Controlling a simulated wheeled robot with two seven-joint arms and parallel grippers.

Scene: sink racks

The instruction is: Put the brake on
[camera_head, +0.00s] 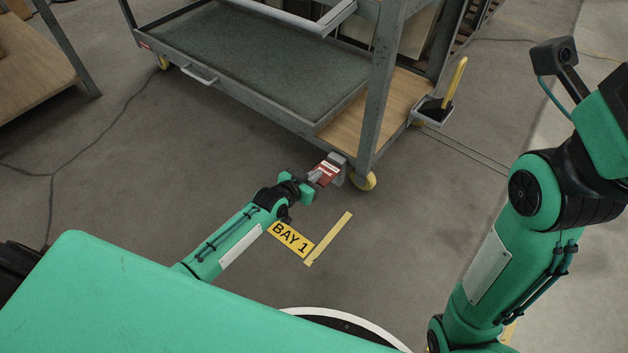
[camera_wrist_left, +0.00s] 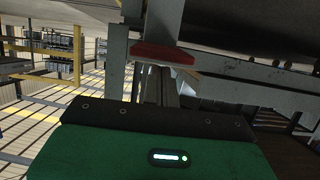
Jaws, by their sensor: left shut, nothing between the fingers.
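A grey metal cart (camera_head: 383,85) stands on the floor at the top of the head view. Its brake pedal (camera_head: 327,171) is red with a pale label and sits low at the near corner, beside a yellow caster wheel (camera_head: 364,181). My left gripper (camera_head: 314,179) is shut and empty, with its tips at the pedal. Whether they touch it I cannot tell. In the left wrist view the red pedal (camera_wrist_left: 162,53) shows as a bar just above the fingers. My right arm stands at the right of the head view, its gripper out of frame.
A yellow "BAY 1" floor label (camera_head: 291,239) and a yellow tape strip (camera_head: 329,238) lie on the floor below the pedal. A small tray with a yellow handle (camera_head: 455,82) hangs on the cart's right side. A wooden table (camera_head: 33,55) stands at the upper left.

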